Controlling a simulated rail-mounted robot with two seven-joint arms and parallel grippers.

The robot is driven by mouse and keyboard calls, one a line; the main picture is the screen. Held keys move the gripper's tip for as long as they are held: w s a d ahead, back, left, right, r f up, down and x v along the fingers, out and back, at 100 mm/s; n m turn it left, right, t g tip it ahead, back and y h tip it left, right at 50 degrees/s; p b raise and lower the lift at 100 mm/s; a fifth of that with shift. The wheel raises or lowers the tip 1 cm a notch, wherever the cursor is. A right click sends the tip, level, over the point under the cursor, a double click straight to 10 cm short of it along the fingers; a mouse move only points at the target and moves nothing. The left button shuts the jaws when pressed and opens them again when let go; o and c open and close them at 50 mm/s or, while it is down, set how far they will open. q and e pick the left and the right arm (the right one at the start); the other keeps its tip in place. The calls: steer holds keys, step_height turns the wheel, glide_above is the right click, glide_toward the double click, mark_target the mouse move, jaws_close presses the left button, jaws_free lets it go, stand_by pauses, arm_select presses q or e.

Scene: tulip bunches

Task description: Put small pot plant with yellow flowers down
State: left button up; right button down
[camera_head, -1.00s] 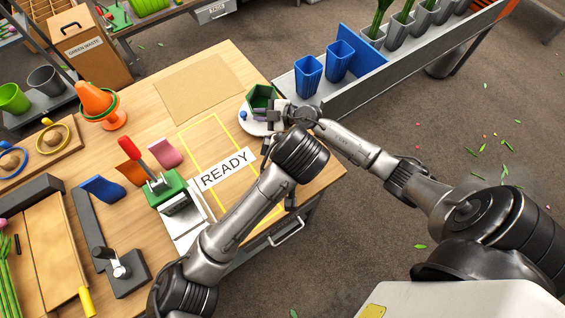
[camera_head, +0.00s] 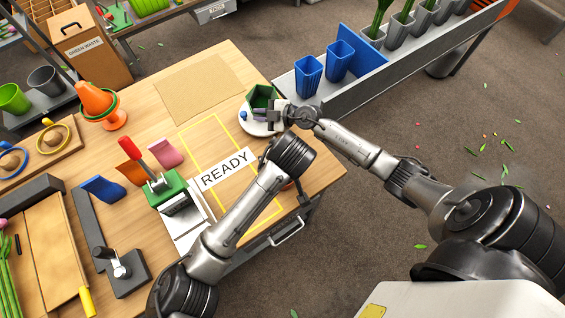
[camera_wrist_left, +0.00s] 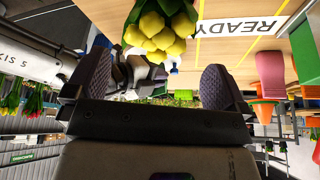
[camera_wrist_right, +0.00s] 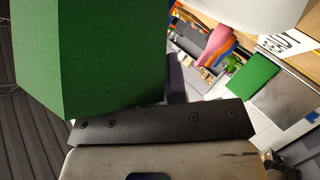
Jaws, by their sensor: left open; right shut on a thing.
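The yellow flowers (camera_wrist_left: 155,30) show as a tight bunch with green leaves, upside down at the top of the left wrist view. Their pot is out of that view. My left gripper (camera_wrist_left: 156,68) is open, its two dark fingers apart, with the flowers beyond the fingertips and nothing between them. In the head view my left arm hides its gripper and the plant. My right gripper (camera_head: 277,114) is shut on a green hexagonal container (camera_head: 262,95) at a white round plate (camera_head: 258,127). The green container also fills the upper left of the right wrist view (camera_wrist_right: 90,55).
The READY label (camera_head: 225,168) and yellow outline lie on the wooden table (camera_head: 240,65), left of my left arm. A green stapler-like tool (camera_head: 170,188) with a red handle stands left of it. Blue cups (camera_head: 308,76) stand on the rack behind the right gripper.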

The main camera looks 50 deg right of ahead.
arm_select(q)
steer(key=shift+x, duration=2.8)
